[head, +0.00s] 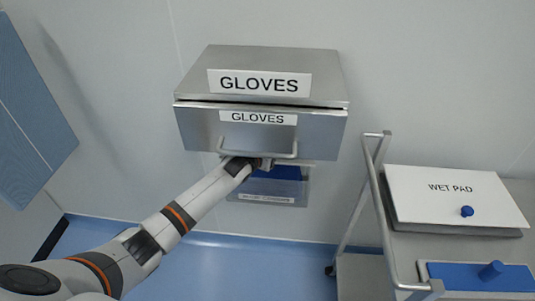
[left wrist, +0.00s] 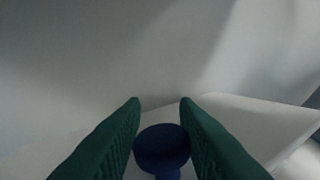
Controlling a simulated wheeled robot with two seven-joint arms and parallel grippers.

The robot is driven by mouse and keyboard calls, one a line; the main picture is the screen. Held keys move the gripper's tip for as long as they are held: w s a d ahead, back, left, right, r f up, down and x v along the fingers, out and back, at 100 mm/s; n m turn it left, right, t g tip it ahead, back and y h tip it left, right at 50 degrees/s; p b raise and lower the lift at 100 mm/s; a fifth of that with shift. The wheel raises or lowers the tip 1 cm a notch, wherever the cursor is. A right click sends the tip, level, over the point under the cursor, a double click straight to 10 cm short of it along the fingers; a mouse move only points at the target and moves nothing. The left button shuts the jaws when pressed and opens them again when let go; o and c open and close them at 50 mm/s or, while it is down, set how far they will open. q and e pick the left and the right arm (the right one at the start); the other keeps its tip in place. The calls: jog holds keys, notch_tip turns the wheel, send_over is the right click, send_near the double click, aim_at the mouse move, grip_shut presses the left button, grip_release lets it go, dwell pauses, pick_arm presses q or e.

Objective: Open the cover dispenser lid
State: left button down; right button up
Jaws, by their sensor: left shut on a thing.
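A grey dispenser (head: 268,198) with a small label, too small to read surely, hangs on the wall under the gloves dispenser. A blue part (head: 283,172) shows in its upper portion. My left gripper (head: 262,164) reaches up to it, mostly hidden by my wrist and the gloves dispenser's handle. In the left wrist view, my green fingers (left wrist: 160,104) are shut on a round blue knob (left wrist: 161,148), one on each side. Behind the knob is a pale lid-like panel (left wrist: 255,118). How far this lid is open cannot be told. My right gripper is not in view.
The metal gloves dispenser (head: 195,125) with its bar handle (head: 257,152) is just above my left gripper. A steel cart (head: 370,260) at the right carries a white wet pad box (head: 430,200) and a blue-lidded bin (head: 455,277). A blue panel (head: 30,110) is at the left.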

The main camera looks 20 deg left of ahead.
pick_arm(q)
jog(key=shift+w+a+r, duration=0.2)
jog(key=shift+w+r, duration=0.4)
jog(key=shift+r, duration=0.15)
jog(key=c, duration=1.2)
grip_release()
jog(key=shift+f, duration=0.1)
jog(key=shift+c, duration=0.2)
jog(key=shift+f, duration=0.1)
jog(key=shift+s, duration=0.6)
jog(key=v, duration=1.1)
jog(key=shift+a+p, duration=0.15)
jog(key=shift+p, duration=0.3)
jog(key=shift+w, duration=0.15)
